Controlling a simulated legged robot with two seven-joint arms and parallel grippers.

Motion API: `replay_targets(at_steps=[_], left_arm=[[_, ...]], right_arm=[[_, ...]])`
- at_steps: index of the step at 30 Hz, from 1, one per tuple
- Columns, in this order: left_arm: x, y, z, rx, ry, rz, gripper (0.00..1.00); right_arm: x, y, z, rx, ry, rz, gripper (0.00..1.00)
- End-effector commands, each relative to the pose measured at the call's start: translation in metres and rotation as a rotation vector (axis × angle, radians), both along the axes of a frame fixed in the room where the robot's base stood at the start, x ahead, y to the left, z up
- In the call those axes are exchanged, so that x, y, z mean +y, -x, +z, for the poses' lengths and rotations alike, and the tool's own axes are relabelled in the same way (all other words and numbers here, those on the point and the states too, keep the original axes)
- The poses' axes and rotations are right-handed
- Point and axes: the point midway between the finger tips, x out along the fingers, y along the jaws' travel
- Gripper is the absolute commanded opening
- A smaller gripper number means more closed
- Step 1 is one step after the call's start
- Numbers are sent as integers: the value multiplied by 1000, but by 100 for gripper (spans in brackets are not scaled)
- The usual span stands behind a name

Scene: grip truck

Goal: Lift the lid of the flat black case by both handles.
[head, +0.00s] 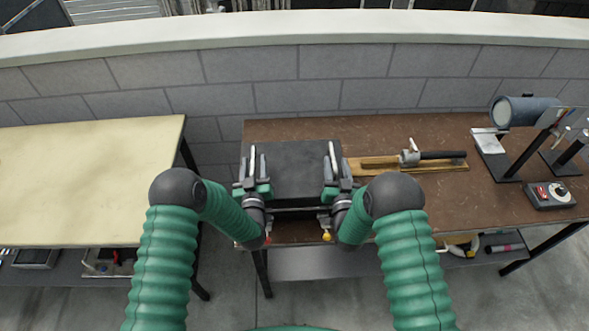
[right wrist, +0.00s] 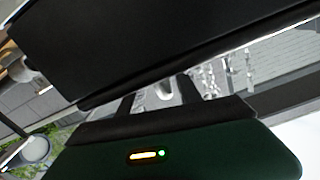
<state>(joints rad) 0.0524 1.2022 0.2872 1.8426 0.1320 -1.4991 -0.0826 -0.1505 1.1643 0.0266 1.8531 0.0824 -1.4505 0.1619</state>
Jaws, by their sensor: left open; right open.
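The flat black case (head: 295,160) lies at the left end of the brown table in the head view. My left gripper (head: 257,162) is open at the left side of the case. My right gripper (head: 335,162) is open at its right side, with its fingers pointing away from me. The case handles cannot be made out behind the grippers, and I cannot tell whether the fingers touch them. In the right wrist view a large dark surface (right wrist: 150,40) fills the top, above my green gripper housing; I cannot tell if it is the case.
On the brown table (head: 420,130), a wooden board with a black-handled tool (head: 435,156) lies just right of the case. A blue-grey cylinder on a stand (head: 524,110) and a control box (head: 549,195) are farther right. A cream table (head: 80,180) stands left across a gap. A block wall runs behind.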

Motion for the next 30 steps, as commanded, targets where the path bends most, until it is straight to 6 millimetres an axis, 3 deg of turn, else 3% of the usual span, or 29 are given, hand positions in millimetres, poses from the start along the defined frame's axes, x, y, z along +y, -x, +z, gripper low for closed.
replay_targets(at_steps=[6,15,24,30], left_arm=[[3,-20,0,-1,0,1,42],[2,-22,0,1,-1,1,40],[2,-22,0,0,0,0,1],[2,-22,0,0,0,0,0]], right_arm=[[3,-20,1,-1,1,1,42],[2,-22,0,0,0,1,40],[2,-22,0,0,0,1,1],[2,-22,0,0,0,0,0]])
